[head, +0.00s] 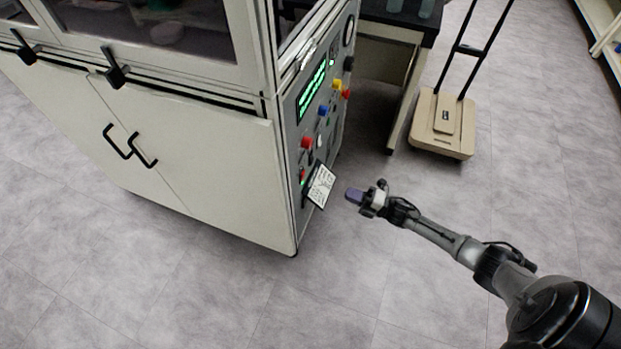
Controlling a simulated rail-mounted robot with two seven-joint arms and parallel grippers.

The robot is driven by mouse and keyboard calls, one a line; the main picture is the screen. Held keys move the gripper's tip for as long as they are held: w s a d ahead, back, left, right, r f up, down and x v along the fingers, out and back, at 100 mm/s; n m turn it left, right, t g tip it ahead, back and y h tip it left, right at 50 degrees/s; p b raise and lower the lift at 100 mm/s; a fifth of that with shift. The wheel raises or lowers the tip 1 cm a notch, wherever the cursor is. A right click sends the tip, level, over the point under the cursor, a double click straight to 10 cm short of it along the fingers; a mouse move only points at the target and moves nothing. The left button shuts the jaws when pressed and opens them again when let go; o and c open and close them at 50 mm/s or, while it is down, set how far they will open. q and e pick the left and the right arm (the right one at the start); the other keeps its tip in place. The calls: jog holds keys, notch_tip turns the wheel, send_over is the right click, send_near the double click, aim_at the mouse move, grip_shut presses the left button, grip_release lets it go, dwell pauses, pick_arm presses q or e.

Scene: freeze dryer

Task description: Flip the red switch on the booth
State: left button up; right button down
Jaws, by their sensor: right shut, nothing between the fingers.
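The booth (235,180) is a cream cabinet with a grey control panel (292,108) on its right side. Several coloured controls sit on the panel. A red knob (306,142) is at the panel's near part, and a small red control (302,174) sits below it, close to a tilted white labelled plate (321,186). Another red knob (347,94) is farther back. Which one is the task's switch I cannot tell. My right gripper (354,195) is shut and empty, to the right of the plate and apart from the panel in the picture. My left gripper is out of view.
A green-lit display (312,89) and a blue knob (322,110) are on the panel. A dark-topped table (392,30) stands behind the booth. A beige hand cart (441,125) is at the back right. The grey floor around my right arm is clear.

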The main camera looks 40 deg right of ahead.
dwell(0.3)
jog(key=shift+w, duration=0.1)
jog(key=b, duration=0.5)
send_near(303, 176)
jog(key=x, duration=0.4)
jog(key=f+x, duration=0.1)
jog(key=x, duration=0.1)
jog(key=shift+w+d, duration=0.15)
jog(key=shift+w, duration=0.1)
jog(key=shift+w+a+r, duration=0.2)
jog(key=shift+w+a, duration=0.15)
jog(key=shift+w, duration=0.25)
jog(key=shift+r, duration=0.1)
